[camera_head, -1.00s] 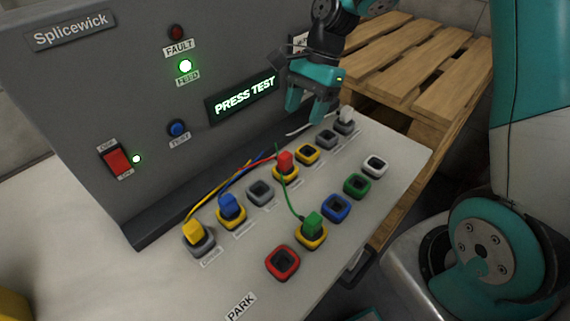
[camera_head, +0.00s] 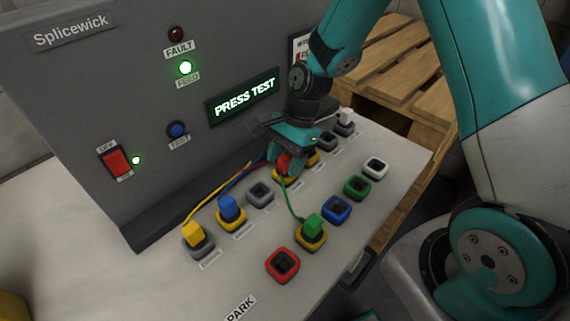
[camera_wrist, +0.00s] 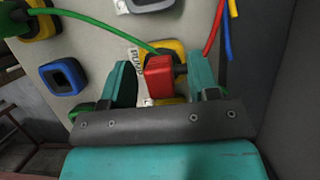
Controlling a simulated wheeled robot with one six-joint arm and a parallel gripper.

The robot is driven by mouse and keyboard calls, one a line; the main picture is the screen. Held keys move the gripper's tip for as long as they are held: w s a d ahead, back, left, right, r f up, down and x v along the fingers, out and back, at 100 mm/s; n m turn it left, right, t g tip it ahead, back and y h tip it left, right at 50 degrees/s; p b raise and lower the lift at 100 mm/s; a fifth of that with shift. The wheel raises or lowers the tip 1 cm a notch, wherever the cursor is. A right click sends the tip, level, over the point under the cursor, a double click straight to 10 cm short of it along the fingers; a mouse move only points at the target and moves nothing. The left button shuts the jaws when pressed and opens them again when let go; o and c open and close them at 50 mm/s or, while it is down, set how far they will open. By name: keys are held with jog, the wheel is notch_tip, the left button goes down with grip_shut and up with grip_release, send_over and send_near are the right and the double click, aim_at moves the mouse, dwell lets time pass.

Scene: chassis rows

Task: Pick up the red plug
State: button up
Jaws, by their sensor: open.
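The red plug (camera_head: 284,160) sits in a yellow-rimmed socket (camera_head: 281,178) in the back row, with a red wire running from it. In the wrist view the red plug (camera_wrist: 159,76) lies between the two teal fingers of my gripper (camera_wrist: 160,85). The fingers stand apart on either side of it, with a gap showing on the left. My gripper (camera_head: 286,158) is open and low over the socket in the head view, hiding part of the plug and socket. In the wrist view the yellow-rimmed socket (camera_wrist: 168,47) shows behind the plug.
A green plug (camera_head: 313,224) sits in front, its green wire passing close to my gripper. Blue (camera_head: 228,205) and yellow (camera_head: 193,231) plugs stand left, a white plug (camera_head: 346,116) right. The dark panel (camera_head: 100,120) rises behind. Empty red socket (camera_head: 283,264) is in front.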

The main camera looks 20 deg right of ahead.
jog(key=c, duration=1)
jog(key=shift+r, duration=0.1)
